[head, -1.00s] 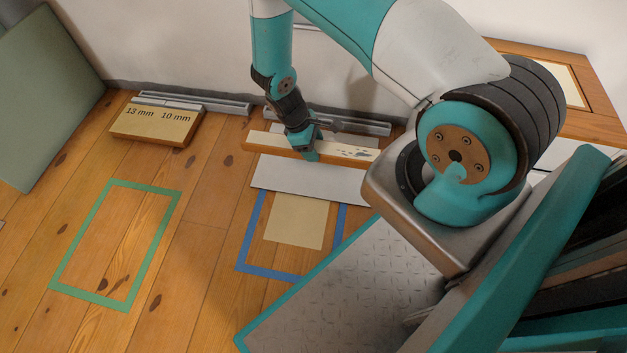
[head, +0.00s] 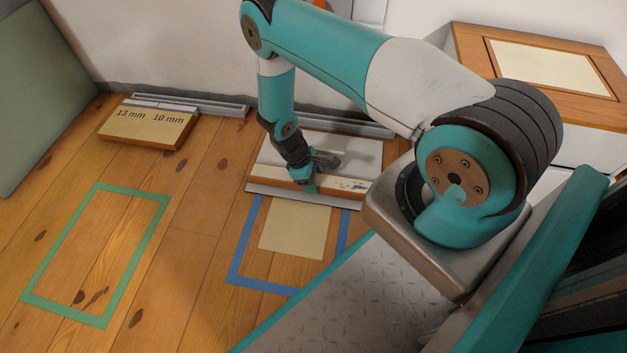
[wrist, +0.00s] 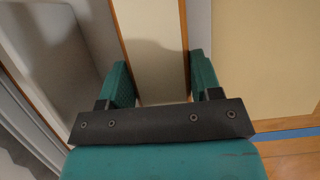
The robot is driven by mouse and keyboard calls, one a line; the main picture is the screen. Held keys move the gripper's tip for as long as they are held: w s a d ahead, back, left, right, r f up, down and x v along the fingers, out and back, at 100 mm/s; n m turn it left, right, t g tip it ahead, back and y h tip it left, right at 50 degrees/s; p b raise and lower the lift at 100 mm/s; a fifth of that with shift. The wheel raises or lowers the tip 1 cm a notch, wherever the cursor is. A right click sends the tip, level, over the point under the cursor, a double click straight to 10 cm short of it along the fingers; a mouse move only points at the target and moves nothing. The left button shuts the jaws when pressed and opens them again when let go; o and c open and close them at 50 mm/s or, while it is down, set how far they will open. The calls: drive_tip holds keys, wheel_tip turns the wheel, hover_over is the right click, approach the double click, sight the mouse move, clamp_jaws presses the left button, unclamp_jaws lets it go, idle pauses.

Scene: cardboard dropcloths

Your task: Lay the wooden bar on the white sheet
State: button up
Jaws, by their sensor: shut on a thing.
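The wooden bar (head: 268,172) is long, with a pale top and orange-brown wood edges. My gripper (head: 311,186) is shut on it near its middle. In the wrist view the bar (wrist: 152,35) runs between the two teal fingers of my gripper (wrist: 159,75). The white sheet (head: 290,198) lies on the floor under the bar. A strip of it shows in front of the bar, and more pale surface shows behind. The bar lies roughly along the sheet's long side, low over it; I cannot tell whether it touches. My arm hides part of the bar and sheet.
A blue tape outline (head: 235,262) around a beige square (head: 295,230) lies just in front. A green tape outline (head: 118,255) is on the left floor. A block marked 13 mm and 10 mm (head: 145,130) and metal rails (head: 195,106) lie by the wall. A wooden-topped cabinet (head: 480,45) stands right.

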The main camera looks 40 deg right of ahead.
drive_tip(key=o, duration=1.1)
drive_tip(key=shift+o, duration=0.2)
